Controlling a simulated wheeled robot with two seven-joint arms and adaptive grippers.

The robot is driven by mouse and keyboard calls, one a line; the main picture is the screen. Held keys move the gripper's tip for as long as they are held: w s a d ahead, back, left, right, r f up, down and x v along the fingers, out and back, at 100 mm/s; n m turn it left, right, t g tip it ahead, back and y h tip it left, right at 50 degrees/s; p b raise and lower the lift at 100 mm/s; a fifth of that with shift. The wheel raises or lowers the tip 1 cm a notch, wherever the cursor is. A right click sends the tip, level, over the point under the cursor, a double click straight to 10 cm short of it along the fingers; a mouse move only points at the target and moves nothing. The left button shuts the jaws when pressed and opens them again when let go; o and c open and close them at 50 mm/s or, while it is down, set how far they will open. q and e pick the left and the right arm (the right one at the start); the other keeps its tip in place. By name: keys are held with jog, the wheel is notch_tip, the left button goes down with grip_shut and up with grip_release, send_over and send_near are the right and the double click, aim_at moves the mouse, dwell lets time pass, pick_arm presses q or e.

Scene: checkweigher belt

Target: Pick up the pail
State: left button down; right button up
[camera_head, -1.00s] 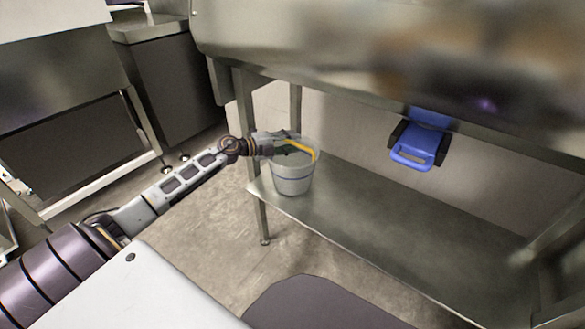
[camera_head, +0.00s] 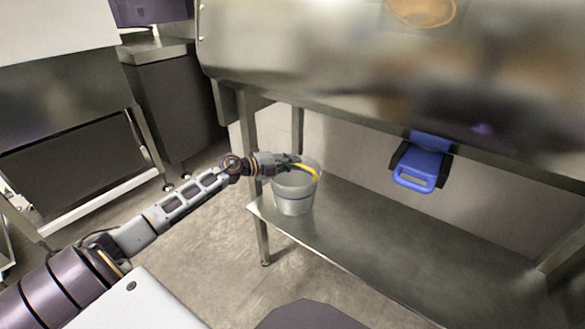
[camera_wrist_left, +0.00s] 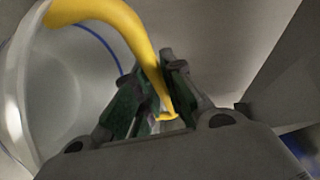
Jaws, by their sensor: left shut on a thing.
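The pail (camera_head: 293,196) is light grey with a yellow handle (camera_head: 307,171) and sits at the left end of the steel lower shelf. It looks upright. My left gripper (camera_head: 293,165) reaches over the pail's rim from the left and is shut on the yellow handle. In the left wrist view the handle (camera_wrist_left: 130,30) curves down between the fingers (camera_wrist_left: 165,108). The pail's wall (camera_wrist_left: 75,80) with a blue line shows at the left there. I cannot tell whether the pail's base touches the shelf. My right gripper is not in view.
The lower shelf (camera_head: 400,245) is bare to the right of the pail. A steel underside or front panel (camera_head: 320,60) hangs above it. A blue device (camera_head: 420,165) is mounted under that panel. A shelf leg (camera_head: 262,240) stands just left of the pail.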

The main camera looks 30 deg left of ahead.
pick_arm(q)
jog(key=shift+r+p, duration=0.55)
jog(key=shift+r, duration=1)
jog(key=shift+r+p, duration=0.35)
jog(key=shift+s+f, duration=0.2)
jog(key=shift+s, duration=0.05)
jog(key=s+a+p, duration=0.1)
jog(key=s+p, duration=0.3)
jog(key=s, duration=1.3)
jog(key=shift+s+a, duration=0.2)
jog(key=shift+s, duration=0.05)
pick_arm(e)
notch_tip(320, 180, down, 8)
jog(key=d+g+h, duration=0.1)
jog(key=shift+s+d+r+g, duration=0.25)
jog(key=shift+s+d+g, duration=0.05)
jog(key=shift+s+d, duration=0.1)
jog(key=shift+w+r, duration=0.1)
